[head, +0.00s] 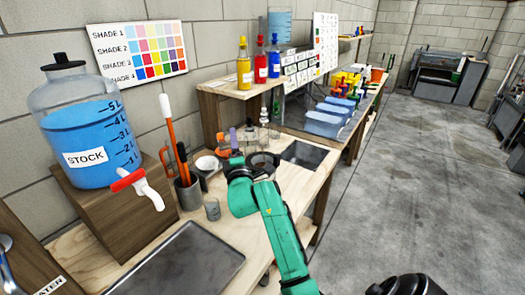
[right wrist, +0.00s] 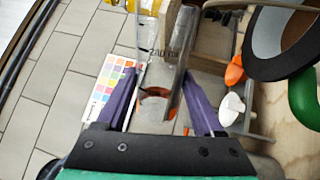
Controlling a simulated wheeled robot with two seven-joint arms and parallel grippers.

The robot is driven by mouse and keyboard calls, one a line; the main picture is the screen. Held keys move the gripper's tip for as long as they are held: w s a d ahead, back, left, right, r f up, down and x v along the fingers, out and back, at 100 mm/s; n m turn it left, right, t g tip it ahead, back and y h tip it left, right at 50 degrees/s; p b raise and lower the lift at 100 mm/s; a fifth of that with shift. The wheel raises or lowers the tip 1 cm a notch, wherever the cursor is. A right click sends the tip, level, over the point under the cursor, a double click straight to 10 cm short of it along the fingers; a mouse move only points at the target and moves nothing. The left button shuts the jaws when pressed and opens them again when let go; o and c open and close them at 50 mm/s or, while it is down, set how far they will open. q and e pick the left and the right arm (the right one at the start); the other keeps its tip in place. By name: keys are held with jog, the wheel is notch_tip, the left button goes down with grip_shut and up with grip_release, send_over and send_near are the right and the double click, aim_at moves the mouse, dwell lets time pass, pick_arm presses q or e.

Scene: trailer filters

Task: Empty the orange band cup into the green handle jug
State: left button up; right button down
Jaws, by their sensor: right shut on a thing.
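My right gripper (right wrist: 160,92) is shut on a clear cup (right wrist: 160,60) between its two purple fingers. An orange-red patch shows low on the cup; I cannot tell whether it is the band or the contents. In the head view my right gripper (head: 241,142) is over the bench, and the cup is small and unclear there. The green handle jug (right wrist: 285,38) is at the upper right of the right wrist view, with a wide dark mouth and a green handle. The jug and cup are apart. My left gripper is not in view.
A white dish (head: 207,163) and a tool holder (head: 187,192) stand left of my right gripper. The blue stock tank (head: 85,130) is at the left. A metal tray (head: 178,262) lies in front, and a sink (head: 305,154) lies beyond.

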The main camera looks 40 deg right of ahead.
aim_at(239, 136)
jog(key=shift+s+d+r+m+g+h, duration=0.2)
jog(key=shift+r+m, duration=0.25)
jog(key=shift+m, duration=0.3)
jog(key=shift+w+d+r+m+g+h, duration=0.1)
jog(key=shift+r+m+h, duration=0.25)
jog(key=shift+m, duration=0.4)
dwell(1.2)
jog(key=shift+s+d+r+m+b, duration=0.15)
jog(key=shift+d+r+m+b, duration=0.2)
jog(key=shift+m, duration=0.4)
jog(key=shift+s+r+m+b, duration=0.15)
jog(key=shift+r+m, duration=0.3)
jog(key=shift+m, duration=0.3)
dwell(0.4)
jog(key=shift+s+d+r+m+g+h+b, duration=0.2)
jog(key=shift+d+r+m+g+b, duration=0.1)
jog(key=shift+m, duration=0.35)
jog(key=shift+s+d+r+m+g+h+b, duration=0.15)
jog(key=shift+d+r+m+g+b, duration=0.1)
jog(key=shift+m, duration=0.4)
dwell(0.3)
jog(key=shift+s+d+r+m+g+h+b, duration=0.15)
jog(key=shift+d+r+m+b, duration=0.1)
jog(key=shift+m+b, duration=0.3)
jog(key=shift+s+d+r+m+g+h+b, duration=0.15)
jog(key=shift+d+m+b, duration=0.15)
jog(key=shift+m, duration=0.45)
dwell(0.5)
